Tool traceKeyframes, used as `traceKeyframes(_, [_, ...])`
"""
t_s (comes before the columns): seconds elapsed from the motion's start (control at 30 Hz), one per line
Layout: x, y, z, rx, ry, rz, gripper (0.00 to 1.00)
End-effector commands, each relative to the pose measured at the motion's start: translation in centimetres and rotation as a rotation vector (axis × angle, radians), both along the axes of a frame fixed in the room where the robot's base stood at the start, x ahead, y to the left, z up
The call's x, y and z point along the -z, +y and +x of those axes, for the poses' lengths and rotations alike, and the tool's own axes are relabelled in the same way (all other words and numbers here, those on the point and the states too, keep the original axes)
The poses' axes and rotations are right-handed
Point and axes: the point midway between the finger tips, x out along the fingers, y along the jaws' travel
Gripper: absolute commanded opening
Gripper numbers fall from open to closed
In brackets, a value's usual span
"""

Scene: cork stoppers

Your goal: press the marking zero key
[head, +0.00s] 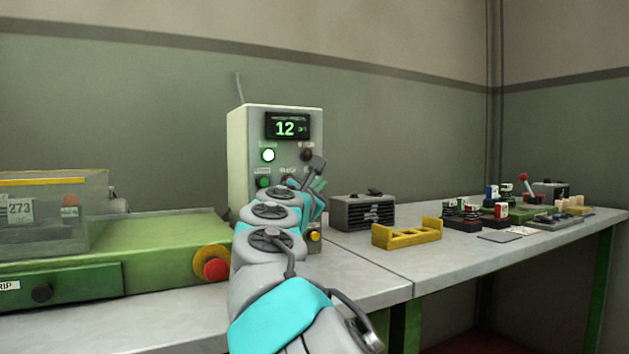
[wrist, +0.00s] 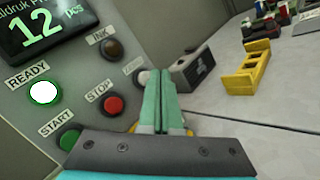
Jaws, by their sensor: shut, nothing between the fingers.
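The grey control box (head: 240,150) stands on the bench, its display (head: 288,126) reading 12; the display also shows in the wrist view (wrist: 42,28). On its panel in the wrist view are a lit READY lamp (wrist: 43,92), a dark INK lamp (wrist: 111,49), a green START key (wrist: 69,138) and a red STOP key (wrist: 113,105). A pale round key (wrist: 143,77) under a small label (wrist: 133,67) is partly hidden by my fingers; I cannot read the label. My gripper (wrist: 157,73) is shut and empty, its tips beside that key; I cannot tell whether they touch.
A grey vented box (head: 363,212) and a yellow holder (head: 407,233) stand right of the control box. Several stamps (head: 502,211) lie farther right. A green machine with a red knob (head: 215,269) and a clear cover (head: 50,215) is at left. My arm hides the panel's lower part in the head view.

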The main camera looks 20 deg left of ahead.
Motion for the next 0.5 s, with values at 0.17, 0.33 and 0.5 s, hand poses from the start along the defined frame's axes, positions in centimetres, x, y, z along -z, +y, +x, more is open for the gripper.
traceKeyframes(0.17, [-0.18,0.42,0.33,-0.001,0.001,0.000,0.00])
traceKeyframes(0.33, [-0.02,0.47,0.39,0.000,0.000,0.001,0.00])
traceKeyframes(0.5, [-0.03,0.45,0.39,0.000,0.000,0.001,0.00])
